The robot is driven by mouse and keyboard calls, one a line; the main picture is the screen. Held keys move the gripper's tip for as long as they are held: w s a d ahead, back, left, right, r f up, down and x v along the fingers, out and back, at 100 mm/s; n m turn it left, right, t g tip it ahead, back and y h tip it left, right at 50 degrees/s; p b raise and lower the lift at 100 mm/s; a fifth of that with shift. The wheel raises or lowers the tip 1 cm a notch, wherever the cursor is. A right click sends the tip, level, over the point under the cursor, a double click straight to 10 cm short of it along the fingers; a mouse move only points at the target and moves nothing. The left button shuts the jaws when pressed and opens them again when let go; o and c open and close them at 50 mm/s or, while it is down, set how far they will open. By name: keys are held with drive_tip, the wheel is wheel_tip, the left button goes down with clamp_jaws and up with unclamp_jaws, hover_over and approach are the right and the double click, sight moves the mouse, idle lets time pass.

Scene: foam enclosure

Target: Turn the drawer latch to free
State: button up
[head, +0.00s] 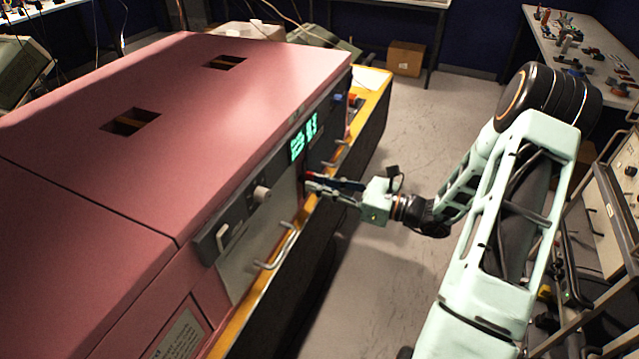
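The pink-topped enclosure (190,90) fills the left side of the head view. Its front panel carries a grey knob (261,194) and a light-coloured lever-like handle (229,235); I cannot tell which part is the drawer latch. Metal drawer pulls (283,248) stick out lower on the front. My gripper (308,184) reaches to the front panel just below and right of the green display (303,137). Its fingers are at or close to the panel, beside a small red part. The fingertips are too small to show whether they are open or grip anything.
A yellow-edged bench (372,98) runs under the enclosure. The grey floor (435,120) to the right is clear. A cardboard box (406,58) sits at the back. A table with small parts (575,50) stands at the back right, and a metal rack (610,200) at the right.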

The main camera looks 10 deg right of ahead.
drive_tip(key=shift+o, duration=1.1)
drive_tip(key=v, duration=1.2)
